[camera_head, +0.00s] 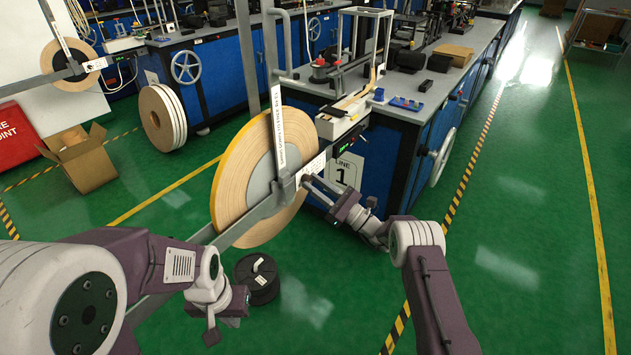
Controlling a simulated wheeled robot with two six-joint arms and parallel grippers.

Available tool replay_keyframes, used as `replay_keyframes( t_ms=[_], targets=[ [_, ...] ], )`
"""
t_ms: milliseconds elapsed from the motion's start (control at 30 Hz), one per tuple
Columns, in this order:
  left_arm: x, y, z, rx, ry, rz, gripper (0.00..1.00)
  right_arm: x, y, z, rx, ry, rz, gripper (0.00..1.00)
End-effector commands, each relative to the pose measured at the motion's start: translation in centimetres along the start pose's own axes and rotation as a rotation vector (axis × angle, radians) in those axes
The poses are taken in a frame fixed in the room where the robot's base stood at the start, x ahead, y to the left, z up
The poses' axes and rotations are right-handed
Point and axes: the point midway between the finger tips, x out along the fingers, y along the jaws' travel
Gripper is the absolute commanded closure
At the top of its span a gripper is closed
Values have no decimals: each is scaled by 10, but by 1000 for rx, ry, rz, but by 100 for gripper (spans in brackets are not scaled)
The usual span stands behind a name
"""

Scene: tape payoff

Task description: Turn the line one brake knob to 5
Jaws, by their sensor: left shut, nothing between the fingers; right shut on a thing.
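The line one tape reel (232,185) is a large tan disc on a grey stand arm, in front of the bench with the "LINE 1" sign (345,172). At its hub is a white dial card (313,167) with small marks that I cannot read. My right gripper (308,181) is at the hub beside this card, shut on the brake knob. The knob is mostly hidden by the fingers, and its setting cannot be read. My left gripper (212,334) is shut and empty, low at the left, away from the reel.
A black round object (257,279) with a white piece on top is on the floor below the reel. Another reel on a stand (72,66) is at upper left. An open cardboard box (82,160) stands at left. Green floor at right is clear.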

Motion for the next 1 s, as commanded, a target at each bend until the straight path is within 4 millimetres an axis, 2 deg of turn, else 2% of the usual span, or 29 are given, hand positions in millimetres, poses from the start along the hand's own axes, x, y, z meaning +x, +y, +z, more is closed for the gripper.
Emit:
replay_keyframes(
  t_ms=[400, 933, 967, 1000],
  targets=[
    [-11, 0, -1, 0, 0, 0, 100, 0, 2, -1, 156, 3, -64, 100],
    [-12, 0, -1, 0, 0, 0, 100, 0, 2, -2, 176, 3, -71, 100],
    [-12, 0, -1, 0, 0, 0, 100, 0, 2, -2, 175, 3, -71, 72],
    [-12, 0, -1, 0, 0, 0, 100, 0, 2, -1, 175, 3, -71, 61]
  ],
)
